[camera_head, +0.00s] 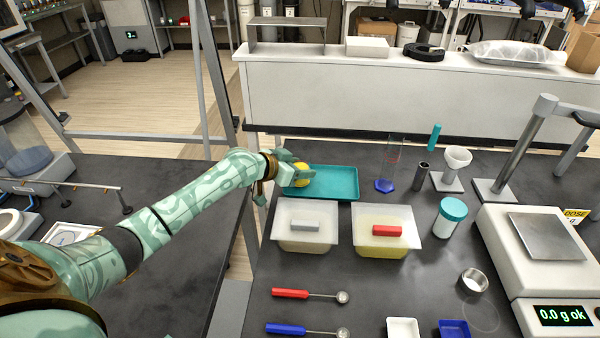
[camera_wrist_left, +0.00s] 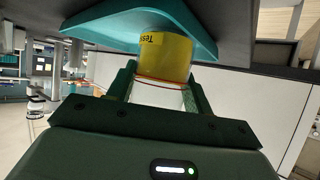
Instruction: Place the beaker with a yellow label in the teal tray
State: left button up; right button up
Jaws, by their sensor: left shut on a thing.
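The beaker with a yellow label (camera_head: 302,175) is at the left part of the teal tray (camera_head: 336,184). In the wrist view the beaker (camera_wrist_left: 165,56) shows its yellow label with dark print and a clear part between the fingers. My left gripper (camera_head: 297,174) is shut on the beaker. The wrist view shows the gripper's two green fingers (camera_wrist_left: 160,88) on either side of it, with the teal tray (camera_wrist_left: 98,28) beyond. The gripper hides part of the beaker, and I cannot tell whether its base touches the tray. My right gripper is not in view.
Two lidded tubs (camera_head: 305,236) (camera_head: 388,248) stand just in front of the tray. A blue-based glass cylinder (camera_head: 385,185) stands right of it. A teal-capped jar (camera_head: 450,217) and a balance (camera_head: 540,250) are farther right. Two spoons (camera_head: 290,293) (camera_head: 285,328) lie in front.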

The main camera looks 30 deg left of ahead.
pick_arm(q)
jog(key=shift+w+f, duration=0.1)
jog(key=shift+f, duration=0.2)
jog(key=shift+r, duration=0.1)
jog(key=o, duration=1.2)
jog(key=shift+c, duration=0.2)
jog(key=shift+r, duration=0.1)
jog(key=p+v, duration=0.4)
jog(key=v, duration=0.8)
